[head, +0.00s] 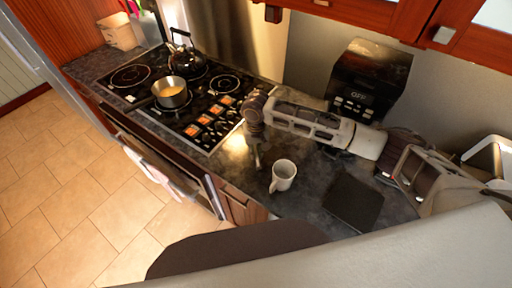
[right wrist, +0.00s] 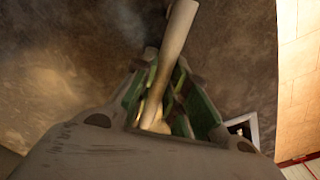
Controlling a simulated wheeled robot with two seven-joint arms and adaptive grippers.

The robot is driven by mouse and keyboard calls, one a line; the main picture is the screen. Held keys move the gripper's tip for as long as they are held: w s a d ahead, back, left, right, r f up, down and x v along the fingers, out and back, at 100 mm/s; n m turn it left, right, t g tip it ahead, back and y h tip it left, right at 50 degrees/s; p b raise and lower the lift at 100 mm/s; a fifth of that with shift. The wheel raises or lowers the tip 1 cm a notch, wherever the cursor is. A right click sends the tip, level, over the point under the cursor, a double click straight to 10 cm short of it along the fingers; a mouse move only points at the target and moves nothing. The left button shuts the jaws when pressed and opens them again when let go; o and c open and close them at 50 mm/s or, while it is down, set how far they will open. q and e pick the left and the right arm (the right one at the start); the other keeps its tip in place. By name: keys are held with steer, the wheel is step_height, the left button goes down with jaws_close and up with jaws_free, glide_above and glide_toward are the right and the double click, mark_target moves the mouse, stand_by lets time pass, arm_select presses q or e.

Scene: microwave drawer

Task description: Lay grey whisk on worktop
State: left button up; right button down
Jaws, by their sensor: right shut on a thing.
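My right gripper (head: 255,140) points down over the dark stone worktop (head: 305,205), between the hob and the white mug. In the right wrist view its green-padded fingers (right wrist: 166,98) are shut on the grey whisk (right wrist: 178,35). The whisk's pale handle runs up out of the fingers to the top edge of that view. Whether the whisk touches the worktop I cannot tell. My left gripper is not in view.
A white mug (head: 283,175) stands just right of my right gripper. A dark flat board (head: 353,203) lies further right. The black hob (head: 190,98) with a pan (head: 171,93) and kettle (head: 187,55) is to the left. A dark appliance (head: 370,80) stands behind my right arm.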

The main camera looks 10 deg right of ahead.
steer(key=shift+f, duration=0.7)
steer(key=c, duration=1.1)
jaws_free()
steer(key=o, duration=0.6)
steer(key=shift+c, duration=0.2)
step_height(320, 180, up, 12)
